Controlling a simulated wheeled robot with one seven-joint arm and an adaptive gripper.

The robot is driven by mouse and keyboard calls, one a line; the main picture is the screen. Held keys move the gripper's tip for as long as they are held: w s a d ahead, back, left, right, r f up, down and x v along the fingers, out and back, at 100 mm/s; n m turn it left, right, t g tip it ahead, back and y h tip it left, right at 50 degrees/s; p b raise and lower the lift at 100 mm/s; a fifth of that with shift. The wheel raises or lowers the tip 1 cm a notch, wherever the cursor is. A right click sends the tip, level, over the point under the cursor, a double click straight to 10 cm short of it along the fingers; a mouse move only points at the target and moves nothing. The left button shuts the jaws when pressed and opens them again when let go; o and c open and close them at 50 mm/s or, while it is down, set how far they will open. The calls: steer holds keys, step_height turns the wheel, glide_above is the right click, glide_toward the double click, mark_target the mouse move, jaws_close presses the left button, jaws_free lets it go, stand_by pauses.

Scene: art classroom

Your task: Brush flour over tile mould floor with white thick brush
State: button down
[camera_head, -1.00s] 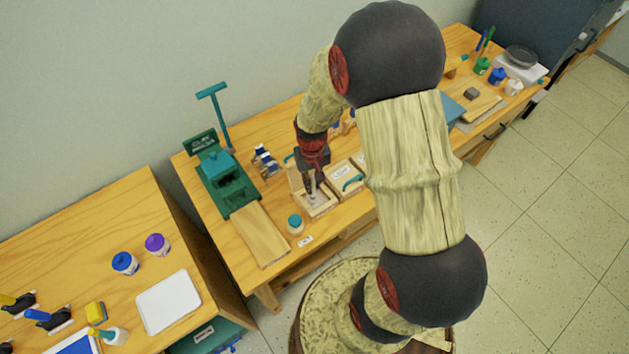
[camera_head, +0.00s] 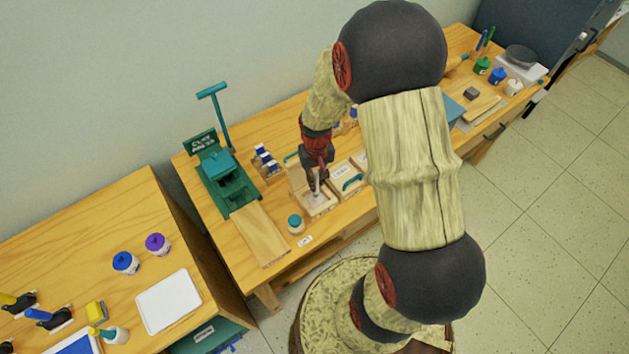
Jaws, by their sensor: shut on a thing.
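The tile mould (camera_head: 322,208) is an open wooden box near the front of the middle table, with a pale floor. My gripper (camera_head: 315,181) points down over it, shut on a pale, thick-handled brush (camera_head: 317,187). The brush reaches down into the mould; whether its bristles touch the floor is too small to tell. Any flour on the mould floor cannot be made out clearly. My fingers hide part of the brush and the mould's back side.
A labelled box (camera_head: 341,172) with a teal handle (camera_head: 353,182) stands right of the mould. A teal-lidded jar (camera_head: 295,223) is to its left. A green clay press (camera_head: 224,184) and a wooden board (camera_head: 258,236) stand farther left. A rack of small blue-and-white bottles (camera_head: 266,160) is behind.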

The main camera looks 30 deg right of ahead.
steer(key=shift+d, duration=0.45)
steer(key=shift+d+r, duration=0.1)
steer(key=shift+d, duration=0.25)
steer(key=shift+a, duration=0.2)
